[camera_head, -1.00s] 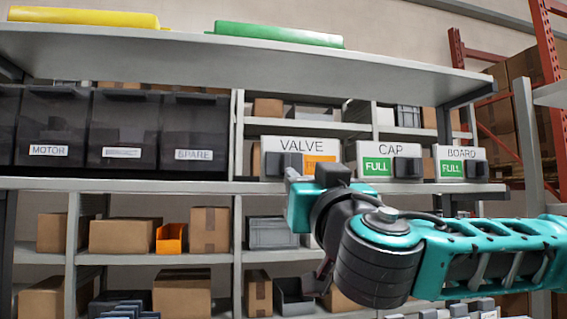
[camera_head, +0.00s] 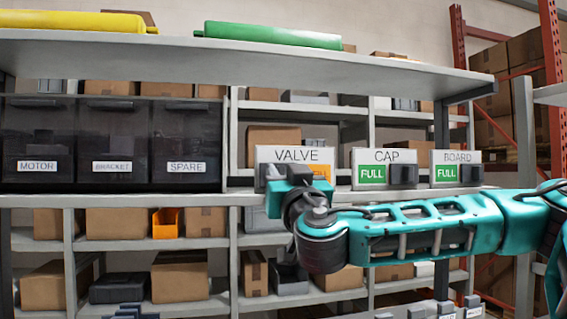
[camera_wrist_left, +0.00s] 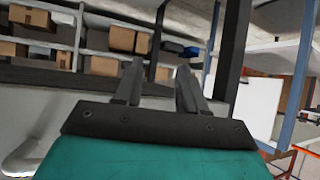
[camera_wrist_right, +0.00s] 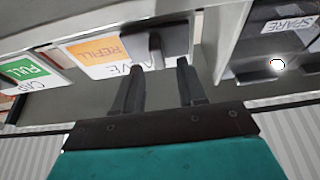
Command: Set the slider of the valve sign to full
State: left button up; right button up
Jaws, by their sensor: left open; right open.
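The valve sign (camera_head: 265,155) stands on the shelf, left of the two other signs. Its right part shows orange, and its dark slider (camera_head: 274,172) is at the left, partly hidden by my right gripper (camera_head: 290,178). In the right wrist view the sign appears upside down, with the orange REFILL field (camera_wrist_right: 98,52) uncovered and the dark slider (camera_wrist_right: 178,36) beside it. My left gripper (camera_wrist_left: 160,75) is open and empty, away from the sign.
The cap sign (camera_head: 400,155) and board sign (camera_head: 457,155) both show green FULL, sliders at right. Dark bins (camera_head: 110,140) stand left of the valve sign. An upper shelf (camera_head: 240,60) overhangs the signs. Boxes fill the racks below.

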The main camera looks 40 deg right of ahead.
jog(key=shift+x, duration=0.85)
jog(key=shift+c, duration=0.2)
grip_shut()
